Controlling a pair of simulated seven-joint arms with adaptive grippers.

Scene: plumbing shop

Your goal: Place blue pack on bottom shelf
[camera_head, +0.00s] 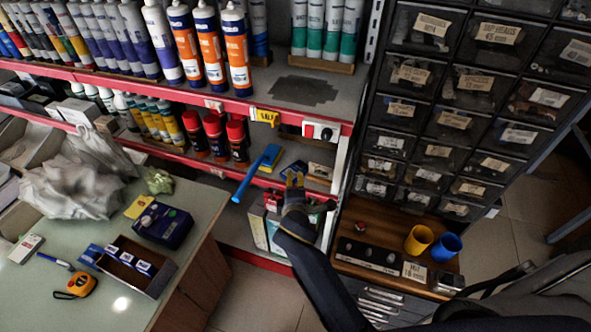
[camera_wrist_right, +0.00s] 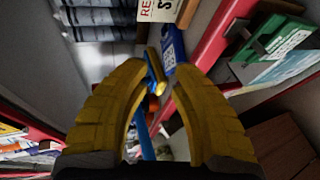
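A small blue pack (camera_head: 295,167) lies on the middle shelf, right of a blue long-handled tool (camera_head: 258,170). The pack also shows in the right wrist view (camera_wrist_right: 172,48), just beyond the fingertips. My right gripper (camera_head: 294,181) reaches up from the lower right and partly covers the pack in the head view. Its yellow fingers are apart in the wrist view (camera_wrist_right: 165,75), with nothing held between them. I cannot tell if a finger touches the pack. The bottom shelf (camera_head: 236,228) shows below, with a red front edge. My left gripper is out of view.
Boxes (camera_head: 272,203) stand on the bottom shelf behind my right gripper. Red-capped cans (camera_head: 237,140) stand left of the tool. A counter (camera_head: 195,215) at left holds a dark blue box (camera_head: 162,225) and an orange tape measure (camera_head: 76,286). A drawer cabinet (camera_head: 440,110) stands at right.

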